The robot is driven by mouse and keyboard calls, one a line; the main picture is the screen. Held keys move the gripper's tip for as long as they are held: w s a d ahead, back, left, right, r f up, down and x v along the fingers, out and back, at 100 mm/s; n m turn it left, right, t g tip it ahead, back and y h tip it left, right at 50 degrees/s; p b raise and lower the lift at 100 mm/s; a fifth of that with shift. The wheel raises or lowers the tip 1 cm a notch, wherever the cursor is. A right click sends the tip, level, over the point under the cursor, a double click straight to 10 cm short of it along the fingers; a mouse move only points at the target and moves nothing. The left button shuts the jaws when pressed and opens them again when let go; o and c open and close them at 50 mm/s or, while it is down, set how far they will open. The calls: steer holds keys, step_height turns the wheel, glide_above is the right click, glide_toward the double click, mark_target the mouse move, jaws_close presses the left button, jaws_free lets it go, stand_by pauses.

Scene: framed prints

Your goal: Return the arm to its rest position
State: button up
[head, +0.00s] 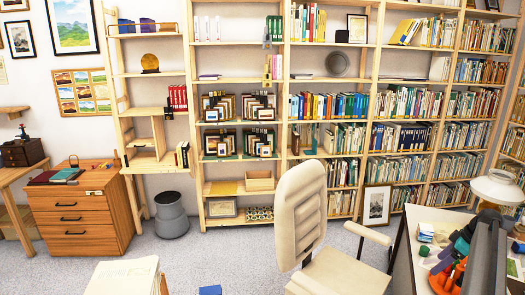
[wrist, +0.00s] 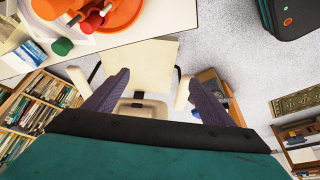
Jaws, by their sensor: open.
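My gripper (wrist: 155,98) shows in the wrist view with its two dark fingers spread well apart and nothing between them. The office chair (wrist: 138,70) lies beyond the fingers, apart from them as far as I can tell. In the head view, dark grey and teal parts stand at the lower right over the desk; I cannot make out the fingertips there.
The cream chair (head: 302,215) stands in front of the bookshelves, left of the desk (head: 408,262). An orange tray (wrist: 125,14) and a green cap (wrist: 62,46) are on the desk. A grey bin (head: 171,215) stands beside a wooden drawer unit (head: 80,215). Carpet between is clear.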

steer(key=s+a+f+m+g+b, duration=0.1)
steer(key=s+a+f+g+b, duration=0.15)
steer(key=a+f, duration=0.95)
steer(key=s+a+f+m+g+b, duration=0.15)
steer(key=s+a+f+b, duration=0.25)
steer(key=a+f, duration=0.85)
steer(key=s+a+f+m+g+b, duration=0.1)
steer(key=s+a+f+m+b, duration=0.15)
steer(key=a+f, duration=1)
steer(key=s+a+f+m+g+h+b, duration=0.1)
steer(key=s+a+f+b, duration=0.2)
steer(key=s+a+f, duration=0.3)
steer(key=s+a+f+m+g+h+b, duration=0.1)
steer(key=s+a+f+b, duration=0.3)
steer(key=s, duration=1)
steer(key=s+a+f+m+g+h+b, duration=0.1)
steer(key=s+a+f+b, duration=0.2)
steer(key=s+a+f, duration=0.6)
steer(key=shift+s+f+g, duration=0.3)
steer(key=shift+s+f, duration=0.15)
steer(key=shift+f, duration=0.3)
